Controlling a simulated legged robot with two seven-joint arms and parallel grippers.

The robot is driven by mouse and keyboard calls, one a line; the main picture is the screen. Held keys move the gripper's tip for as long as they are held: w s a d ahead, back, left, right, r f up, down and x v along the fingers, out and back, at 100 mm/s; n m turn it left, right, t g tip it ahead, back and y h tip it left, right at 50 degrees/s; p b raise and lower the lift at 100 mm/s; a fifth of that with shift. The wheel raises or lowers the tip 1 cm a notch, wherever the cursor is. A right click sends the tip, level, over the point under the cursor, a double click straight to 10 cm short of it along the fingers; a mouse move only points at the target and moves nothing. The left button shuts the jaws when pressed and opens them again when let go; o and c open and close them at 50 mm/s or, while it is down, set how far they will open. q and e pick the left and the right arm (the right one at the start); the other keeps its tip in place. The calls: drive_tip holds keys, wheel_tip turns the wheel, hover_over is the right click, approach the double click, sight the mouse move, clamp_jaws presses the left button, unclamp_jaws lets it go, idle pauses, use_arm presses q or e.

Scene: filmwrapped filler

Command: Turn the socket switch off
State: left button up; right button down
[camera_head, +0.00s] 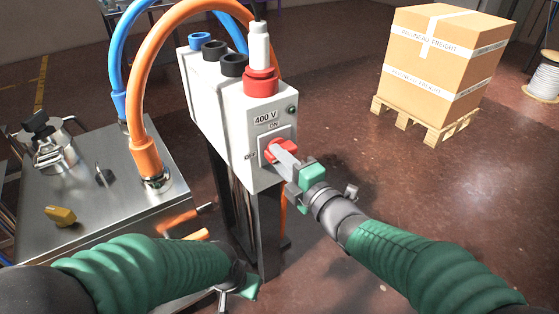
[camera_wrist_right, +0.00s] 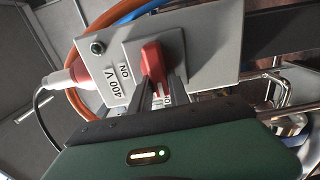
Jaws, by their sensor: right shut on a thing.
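The socket switch is a red rotary handle (camera_head: 280,151) on the front of a pale grey socket box (camera_head: 222,112) marked 400 V. An ON label sits above the handle and an OFF label to its left. My right gripper (camera_head: 288,162) is shut on the red handle. In the right wrist view the two dark fingers (camera_wrist_right: 159,92) are at the sides of the red handle (camera_wrist_right: 153,62). I cannot tell which label the handle points to. My left gripper (camera_head: 236,289) hangs low at the bottom middle, partly hidden by its arm, apart from the box.
A red plug (camera_head: 261,80) with a white top sits in the box, beside black and blue sockets. Orange (camera_head: 140,100) and blue hoses rise from a metal cabinet (camera_head: 90,207) at left. A carton (camera_head: 435,60) stands on a pallet at back right. The floor between is clear.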

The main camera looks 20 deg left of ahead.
drive_tip(key=shift+s+a+f, duration=0.15)
drive_tip(key=shift+f, duration=0.25)
drive_tip(key=c, duration=1.4)
unclamp_jaws()
drive_tip(key=shift+o, duration=0.8)
drive_tip(key=shift+r, duration=0.2)
drive_tip(key=p+v, duration=0.4)
drive_tip(key=v, duration=1.3)
drive_tip(key=shift+p, duration=0.35)
